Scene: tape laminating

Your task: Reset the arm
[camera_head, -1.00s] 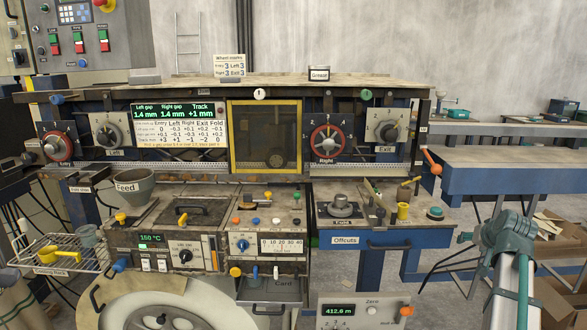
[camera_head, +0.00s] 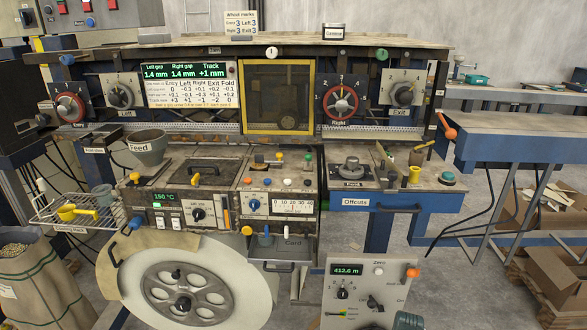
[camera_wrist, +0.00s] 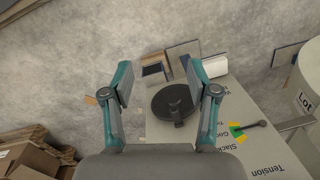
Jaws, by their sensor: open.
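My gripper (camera_wrist: 160,82) shows in the wrist view with its two teal fingers spread apart and nothing between them. Beyond the fingers is a grey panel (camera_wrist: 222,152) with a round black knob (camera_wrist: 172,102) and a black pointer lever (camera_wrist: 250,127) over yellow and green marks. I cannot tell the distance to the knob. In the head view only a small dark teal piece, likely of my arm, shows at the bottom edge. The laminating machine (camera_head: 225,146) stands across the middle, with its lit display and dials.
A grey control box (camera_head: 366,270) reading 412.6 m stands low at the right. A large pale wheel (camera_head: 228,302) is below the machine. A blue bench (camera_head: 520,150) is at the right, with cardboard boxes (camera_head: 553,270) below it. Floor between them is partly clear.

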